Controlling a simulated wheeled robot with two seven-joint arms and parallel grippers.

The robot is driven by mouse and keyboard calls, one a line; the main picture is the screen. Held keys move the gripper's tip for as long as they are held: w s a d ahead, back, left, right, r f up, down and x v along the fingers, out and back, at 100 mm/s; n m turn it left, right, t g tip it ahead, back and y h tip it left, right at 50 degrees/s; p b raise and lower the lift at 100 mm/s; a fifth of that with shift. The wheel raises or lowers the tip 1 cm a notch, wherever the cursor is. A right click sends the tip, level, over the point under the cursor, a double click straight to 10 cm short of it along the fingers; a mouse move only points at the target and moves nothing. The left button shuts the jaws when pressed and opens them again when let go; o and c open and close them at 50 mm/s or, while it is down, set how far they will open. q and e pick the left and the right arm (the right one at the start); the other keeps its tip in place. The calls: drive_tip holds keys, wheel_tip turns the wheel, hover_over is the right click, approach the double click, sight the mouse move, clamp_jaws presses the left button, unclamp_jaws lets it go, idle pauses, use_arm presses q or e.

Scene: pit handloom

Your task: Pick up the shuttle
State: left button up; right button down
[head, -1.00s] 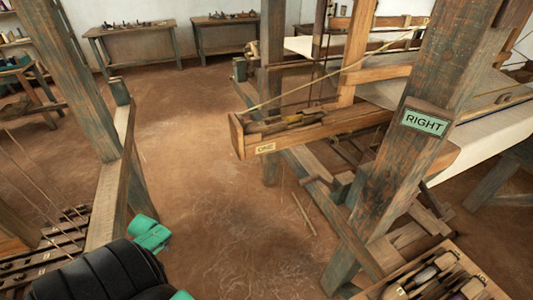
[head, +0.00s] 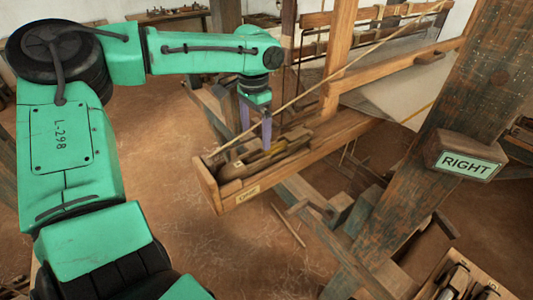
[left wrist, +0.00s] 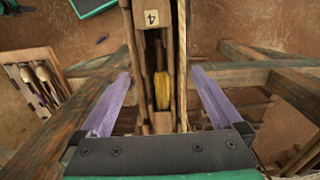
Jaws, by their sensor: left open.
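The shuttle (head: 259,158) lies in the open wooden shuttle box (head: 215,196) at the near end of the loom's beam. In the left wrist view the shuttle shows a yellow middle (left wrist: 162,90) between the box's long walls, lengthwise in the picture. My left gripper (head: 256,137) is open, its purple fingers pointing down over the box. In the left wrist view the fingers of my left gripper (left wrist: 161,76) stand apart on either side of the box, with nothing held. One finger partly hides the shuttle in the head view. My right gripper is not in view.
A thin cord (head: 335,77) runs slantwise above the box and also shows beside the shuttle in the left wrist view (left wrist: 183,60). A thick post (head: 425,150) with a RIGHT sign (head: 467,165) stands to the right. A tool tray (head: 430,285) is at the lower right.

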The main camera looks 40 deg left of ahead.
sight(259, 156)
use_arm(q)
drive_tip(key=f, duration=0.2)
drive_tip(key=shift+w+a+f+p, duration=0.2)
drive_tip(key=shift+w+f+p, duration=0.1)
drive_tip(key=shift+f, duration=0.05)
drive_tip(key=f, duration=0.1)
drive_tip(key=f+p, duration=0.1)
drive_tip(key=d+f, duration=0.1)
drive_tip(key=f, duration=0.1)
drive_tip(key=shift+s+p, duration=0.25)
drive_tip(key=shift+p, duration=0.05)
drive_tip(key=shift+w+a+f, duration=0.1)
drive_tip(key=shift+f, duration=0.2)
clamp_jaws()
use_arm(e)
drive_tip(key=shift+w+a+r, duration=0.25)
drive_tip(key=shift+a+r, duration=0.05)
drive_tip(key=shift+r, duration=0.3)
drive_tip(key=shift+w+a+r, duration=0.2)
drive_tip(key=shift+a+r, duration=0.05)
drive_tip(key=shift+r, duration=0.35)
